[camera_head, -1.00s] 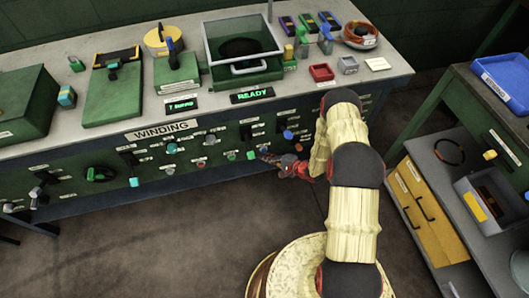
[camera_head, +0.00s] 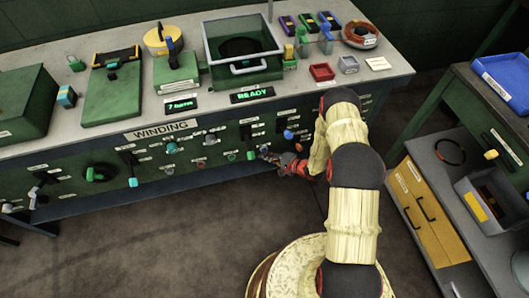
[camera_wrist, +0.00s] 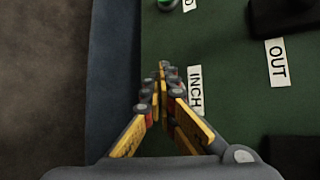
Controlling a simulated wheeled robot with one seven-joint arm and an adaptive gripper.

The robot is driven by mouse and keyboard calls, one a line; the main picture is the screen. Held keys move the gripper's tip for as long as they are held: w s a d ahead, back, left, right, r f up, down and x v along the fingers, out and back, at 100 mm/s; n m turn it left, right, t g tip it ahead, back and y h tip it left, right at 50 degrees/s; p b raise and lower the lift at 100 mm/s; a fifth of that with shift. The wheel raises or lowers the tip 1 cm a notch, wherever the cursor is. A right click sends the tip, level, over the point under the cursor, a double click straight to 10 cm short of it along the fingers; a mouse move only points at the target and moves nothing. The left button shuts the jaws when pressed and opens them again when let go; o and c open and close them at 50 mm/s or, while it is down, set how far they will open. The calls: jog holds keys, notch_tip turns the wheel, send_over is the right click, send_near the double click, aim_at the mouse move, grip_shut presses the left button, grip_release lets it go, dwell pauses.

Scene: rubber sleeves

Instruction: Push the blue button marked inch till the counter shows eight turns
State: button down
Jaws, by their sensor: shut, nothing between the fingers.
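My gripper (camera_head: 264,153) is at the front panel of the bench, its fingers together and empty. In the wrist view the closed fingertips (camera_wrist: 162,75) point at the green panel beside the white INCH label (camera_wrist: 195,90). The blue button is not clearly visible there; the fingers cover the area left of the label. In the head view I cannot tell whether the fingertips touch it. The counter display (camera_head: 180,105) on the bench top reads 7 turns in green. The display to its right (camera_head: 253,94) reads READY.
The winding panel (camera_head: 220,157) carries several knobs and levers. A green button (camera_wrist: 167,4) is above the fingers in the wrist view, with an OUT label (camera_wrist: 277,62) to the right. A side bench with a blue tray (camera_head: 505,78) stands right. The floor in front is clear.

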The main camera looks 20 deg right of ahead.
dwell(0.6)
jog(key=shift+s, duration=0.65)
jog(key=shift+s, duration=0.15)
jog(key=s+p, duration=0.1)
jog(key=s, duration=0.3)
jog(key=shift+s, duration=0.4)
